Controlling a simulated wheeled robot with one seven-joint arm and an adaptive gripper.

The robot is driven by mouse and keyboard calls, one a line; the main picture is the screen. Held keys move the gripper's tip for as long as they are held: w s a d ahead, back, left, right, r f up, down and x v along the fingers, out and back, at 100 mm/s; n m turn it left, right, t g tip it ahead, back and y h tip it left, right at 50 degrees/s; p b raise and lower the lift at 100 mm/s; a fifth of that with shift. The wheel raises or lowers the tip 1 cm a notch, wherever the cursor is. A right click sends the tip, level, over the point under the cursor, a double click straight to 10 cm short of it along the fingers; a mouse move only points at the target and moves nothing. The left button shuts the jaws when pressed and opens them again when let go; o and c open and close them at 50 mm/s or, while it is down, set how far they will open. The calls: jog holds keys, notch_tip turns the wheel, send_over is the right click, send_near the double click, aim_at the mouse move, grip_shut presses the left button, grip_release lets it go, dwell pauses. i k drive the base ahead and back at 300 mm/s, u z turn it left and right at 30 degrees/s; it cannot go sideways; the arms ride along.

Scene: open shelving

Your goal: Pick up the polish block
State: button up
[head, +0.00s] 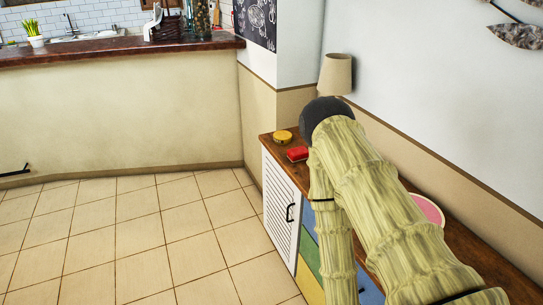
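A small red block (297,154) lies on the wooden top of a cabinet, close to its left edge; it is the only block-like thing I see there, and I take it for the polish block. My arm crosses the right half of the head view and passes just right of the red block. My gripper cannot be made out; the far end of the arm hides that area. Nothing visible touches the red block on its left side.
A round yellow item (283,136) sits behind the red block. A lamp (336,74) stands at the cabinet's far end, against the wall. A pink round dish (428,209) is partly hidden by my arm. The cabinet (285,206) has a slatted white door.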

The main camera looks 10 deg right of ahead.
aim_at(300, 154)
jog(key=u, duration=1.3)
jog(key=i, duration=1.25)
jog(key=z, duration=1.1)
